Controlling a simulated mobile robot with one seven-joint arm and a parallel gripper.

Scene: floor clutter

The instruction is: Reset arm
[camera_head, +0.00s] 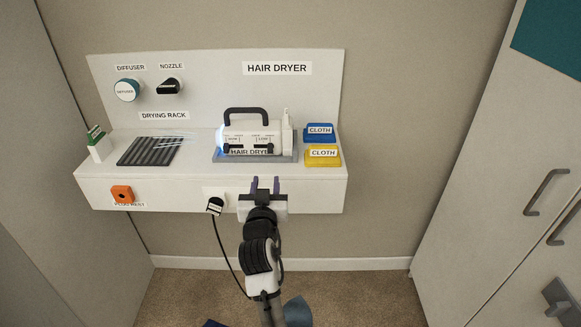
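My gripper (265,184) is in the middle of the view, in front of the shelf's front face. Its two purple fingers point up and stand apart, with nothing seen between them. My arm reaches up to it from the bottom of the view. The white hair dryer unit (277,138) with a dark handle sits on a grey base on the shelf, beyond my gripper. A gap shows between the fingertips and the unit in the picture; the depth between them is hard to tell.
The shelf (200,187) holds a dark drying rack (150,151) and blue (320,138) and yellow (330,161) cloths. A black plug (215,206) with a hanging cord is left of my gripper. An orange plug rest (122,194) is farther left. Cabinets (500,200) stand right; carpet (360,297) lies below.

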